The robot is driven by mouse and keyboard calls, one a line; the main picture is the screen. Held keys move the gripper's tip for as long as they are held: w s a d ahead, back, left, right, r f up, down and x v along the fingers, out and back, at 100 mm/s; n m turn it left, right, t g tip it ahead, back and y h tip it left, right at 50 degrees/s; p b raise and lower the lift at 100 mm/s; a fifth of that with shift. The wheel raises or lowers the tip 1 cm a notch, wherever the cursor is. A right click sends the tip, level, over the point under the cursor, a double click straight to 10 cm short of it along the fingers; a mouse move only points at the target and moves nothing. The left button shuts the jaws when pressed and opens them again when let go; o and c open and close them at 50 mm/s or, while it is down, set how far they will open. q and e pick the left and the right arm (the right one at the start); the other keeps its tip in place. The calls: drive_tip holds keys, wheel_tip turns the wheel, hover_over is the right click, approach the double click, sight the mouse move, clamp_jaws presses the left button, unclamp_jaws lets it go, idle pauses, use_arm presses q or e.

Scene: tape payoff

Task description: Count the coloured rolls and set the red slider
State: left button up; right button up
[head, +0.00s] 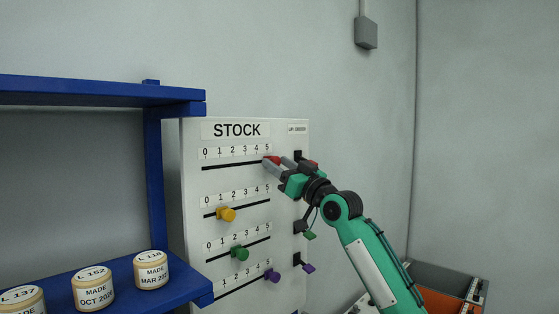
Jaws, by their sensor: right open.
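The white STOCK board (192,200) carries several slotted scales marked 0 to 5. The red slider (272,158) shows near the 5 end of the top scale. My right gripper (273,164) is open with its fingertips at the red slider, partly hiding it; I cannot tell whether they touch it. The yellow slider (227,214) is around 1 to 2, the green slider (240,253) around 2 to 3, the purple slider (272,276) near 5. Cream rolls labelled L 137 (22,300), L 152 (93,289) and L 118 (151,271) stand on the blue shelf (190,287). My left gripper is out of view.
Small green (309,235) and purple (308,268) tabs hang at black holders on the board's right edge. A grey wall box (366,33) is above. An orange-sided bin (440,302) stands at the lower right. The shelf post (153,180) is close to the board's left.

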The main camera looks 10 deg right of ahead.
drive_tip(key=shift+w+a, duration=0.15)
drive_tip(key=shift+w, duration=0.05)
drive_tip(key=shift+c, duration=0.2)
drive_tip(key=shift+s, duration=0.1)
clamp_jaws()
drive_tip(key=s+a, duration=0.2)
drive_tip(key=a, duration=0.2)
drive_tip(key=s+a+p, duration=0.1)
drive_tip(key=s+a, duration=0.2)
drive_tip(key=a, duration=0.1)
drive_tip(key=s+a, duration=0.3)
drive_tip(key=a, duration=0.1)
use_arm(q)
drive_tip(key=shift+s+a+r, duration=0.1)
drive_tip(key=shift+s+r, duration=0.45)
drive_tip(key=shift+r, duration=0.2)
use_arm(e)
drive_tip(key=shift+o, duration=0.2)
unclamp_jaws()
drive_tip(key=shift+w, duration=0.1)
